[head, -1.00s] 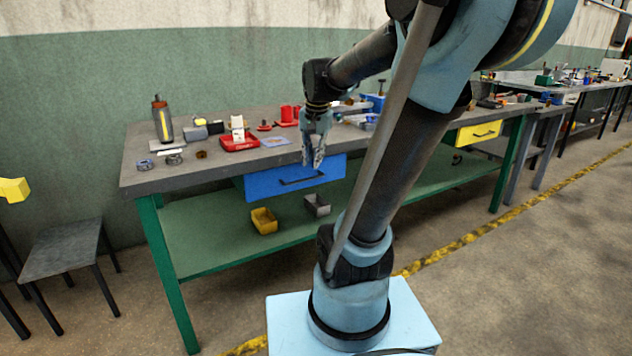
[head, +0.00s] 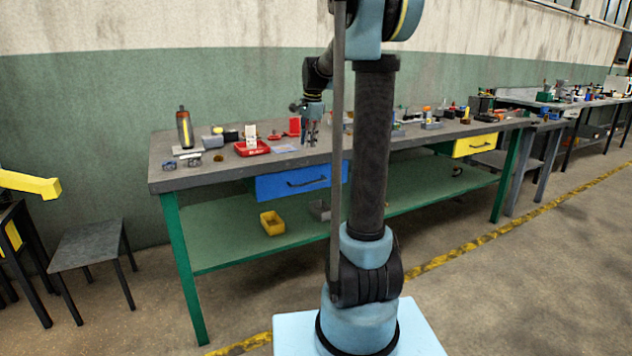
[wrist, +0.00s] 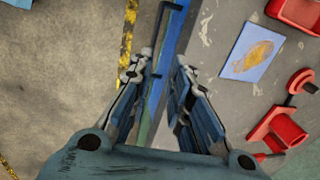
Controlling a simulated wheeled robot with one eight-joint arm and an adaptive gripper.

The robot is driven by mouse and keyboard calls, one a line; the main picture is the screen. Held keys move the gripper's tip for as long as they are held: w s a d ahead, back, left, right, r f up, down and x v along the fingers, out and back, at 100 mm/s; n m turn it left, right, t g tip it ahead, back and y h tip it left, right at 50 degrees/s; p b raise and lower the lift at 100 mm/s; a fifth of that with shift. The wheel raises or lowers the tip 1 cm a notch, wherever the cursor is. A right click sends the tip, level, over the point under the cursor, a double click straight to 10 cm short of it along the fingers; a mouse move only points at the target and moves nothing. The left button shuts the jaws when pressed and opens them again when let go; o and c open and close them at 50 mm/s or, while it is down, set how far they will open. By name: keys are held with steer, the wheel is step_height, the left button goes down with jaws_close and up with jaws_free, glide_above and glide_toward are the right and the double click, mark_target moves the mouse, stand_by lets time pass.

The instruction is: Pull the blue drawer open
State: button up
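The blue drawer (head: 275,187) hangs under the front edge of the grey workbench, with a dark bar handle (head: 307,182) on its front. Its front sits close to the bench edge and looks shut. My gripper (head: 311,139) points down, overlapping the tabletop in the head view, above the drawer's level. In the wrist view my gripper (wrist: 160,72) has its fingers spread and nothing between the tips. There the drawer (wrist: 176,32) shows from above as a narrow blue strip beyond the gap, with the handle (wrist: 154,88) along its left side.
On the workbench (head: 215,178) stand a bottle (head: 184,128), a red tray (head: 252,150) and red parts. A yellow bin (head: 271,223) sits on the lower shelf. A yellow drawer (head: 475,145) is at the right. A stool (head: 88,247) stands at the left. Floor before the bench is open.

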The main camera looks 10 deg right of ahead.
glide_toward(309, 176)
steer(key=s+f, duration=0.1)
steer(key=f, duration=0.4)
steer(key=s+a+f, duration=0.1)
steer(key=f, duration=0.2)
steer(key=shift+s+f, duration=0.1)
steer(key=shift+s, duration=0.25)
steer(key=shift+a, duration=0.1)
jaws_close()
